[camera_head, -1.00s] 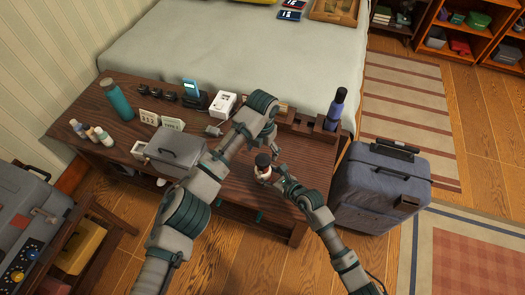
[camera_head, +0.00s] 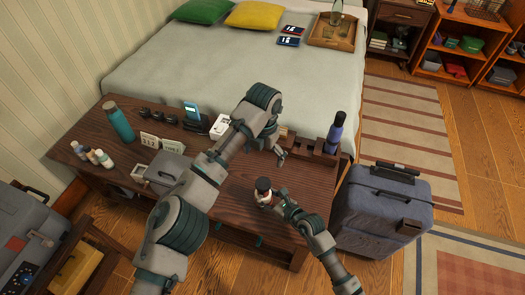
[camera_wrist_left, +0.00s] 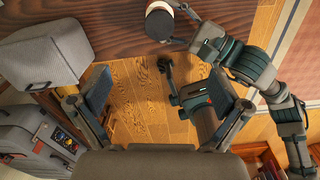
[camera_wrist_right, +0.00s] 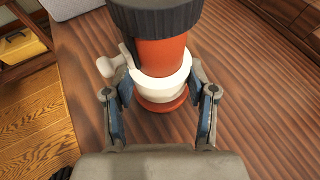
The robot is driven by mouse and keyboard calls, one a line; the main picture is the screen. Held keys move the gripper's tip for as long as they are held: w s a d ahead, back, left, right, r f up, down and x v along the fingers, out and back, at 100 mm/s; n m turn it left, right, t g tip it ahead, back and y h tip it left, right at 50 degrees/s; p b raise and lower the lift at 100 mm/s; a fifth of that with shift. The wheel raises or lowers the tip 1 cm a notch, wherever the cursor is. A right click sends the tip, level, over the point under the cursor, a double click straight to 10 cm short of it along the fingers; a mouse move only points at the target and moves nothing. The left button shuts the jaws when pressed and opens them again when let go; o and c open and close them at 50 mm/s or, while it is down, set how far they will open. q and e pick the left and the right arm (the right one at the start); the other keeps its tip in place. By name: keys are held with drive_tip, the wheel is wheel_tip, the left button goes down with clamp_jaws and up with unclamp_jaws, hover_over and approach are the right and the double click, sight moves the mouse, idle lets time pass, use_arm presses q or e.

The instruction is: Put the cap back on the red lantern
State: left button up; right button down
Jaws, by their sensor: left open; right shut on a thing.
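The red lantern (camera_wrist_right: 160,55) fills the top of the right wrist view, with a white band and side handle above a red base. A black ribbed cap (camera_wrist_right: 155,15) sits on its top; its upper edge is cut off. My right gripper (camera_wrist_right: 160,115) is shut around the white band from both sides. In the head view the lantern (camera_head: 265,198) stands upright at the table's front right. My left gripper (camera_head: 281,153) is open and empty, behind and above the lantern. The left wrist view shows the lantern (camera_wrist_left: 160,8) at the top edge, beyond the open fingers (camera_wrist_left: 158,110).
The dark wooden table (camera_head: 305,185) has bare wood around the lantern. A grey box (camera_head: 170,172), teal bottle (camera_head: 118,121) and small bottles are left. A wooden rack (camera_head: 310,143) and blue bottle (camera_head: 335,132) stand behind right. A grey suitcase (camera_head: 380,210) stands right of the table.

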use_arm(q)
drive_tip(key=shift+w+a+r, duration=0.1)
drive_tip(key=shift+w+r, duration=0.05)
drive_tip(key=shift+r, duration=0.85)
use_arm(e)
drive_tip(key=shift+f, duration=0.15)
drive_tip(key=shift+c, duration=1.3)
unclamp_jaws()
drive_tip(key=v, duration=1.2)
